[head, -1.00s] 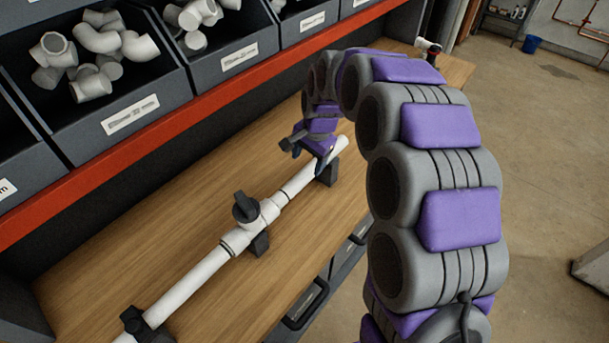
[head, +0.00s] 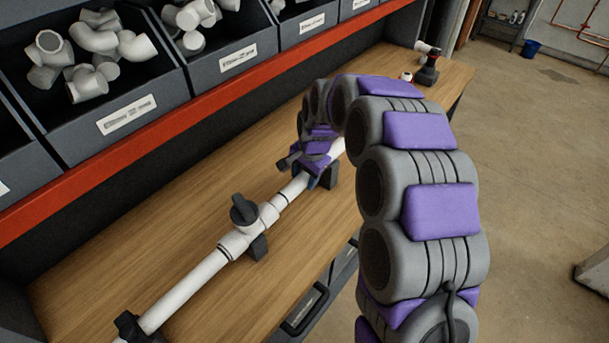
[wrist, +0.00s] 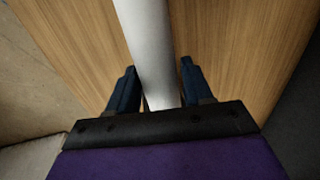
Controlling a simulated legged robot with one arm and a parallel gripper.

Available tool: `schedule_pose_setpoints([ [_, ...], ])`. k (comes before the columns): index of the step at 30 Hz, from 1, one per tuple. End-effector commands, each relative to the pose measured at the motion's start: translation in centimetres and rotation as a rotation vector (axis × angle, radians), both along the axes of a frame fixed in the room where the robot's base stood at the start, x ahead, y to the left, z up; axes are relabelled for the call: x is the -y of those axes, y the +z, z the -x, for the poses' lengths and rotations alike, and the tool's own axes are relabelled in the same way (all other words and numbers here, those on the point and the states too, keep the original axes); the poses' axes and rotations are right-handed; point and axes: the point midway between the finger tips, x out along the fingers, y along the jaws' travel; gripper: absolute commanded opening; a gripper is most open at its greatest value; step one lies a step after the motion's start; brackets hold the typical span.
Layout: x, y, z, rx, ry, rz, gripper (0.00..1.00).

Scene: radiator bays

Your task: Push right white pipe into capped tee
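The right white pipe (head: 291,190) lies along the bench line, its near end at the white tee (head: 246,225) with a black cap (head: 243,209). Whether the pipe is fully inside the tee is too small to tell. My gripper (head: 306,168) is down at the pipe's far part, beside a black support (head: 329,177). In the wrist view, the blue fingers of my gripper (wrist: 159,87) lie on either side of the white pipe (wrist: 150,45). I cannot tell whether both fingers press on it.
A longer white pipe (head: 187,287) runs from the tee to a black support (head: 130,325) at the near left. Bins of white fittings (head: 131,117) stand behind a red shelf edge (head: 168,148). A black stand with a white fitting (head: 428,67) is at the bench's far end. The bench (head: 150,225) behind the pipes is clear.

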Motion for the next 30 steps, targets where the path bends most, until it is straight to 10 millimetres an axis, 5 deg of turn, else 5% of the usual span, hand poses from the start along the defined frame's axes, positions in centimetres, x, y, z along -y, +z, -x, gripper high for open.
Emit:
schedule_pose_setpoints([
  [15, 0.0, 0.0, -0.1, 0.002, 0.0, -0.001, 0.0],
  [23, -0.2, 0.1, 0.1, 0.002, 0.001, -0.001, 0.0],
  [30, -2.0, 0.3, 2.4, 0.0, 0.004, 0.0, 0.0],
])
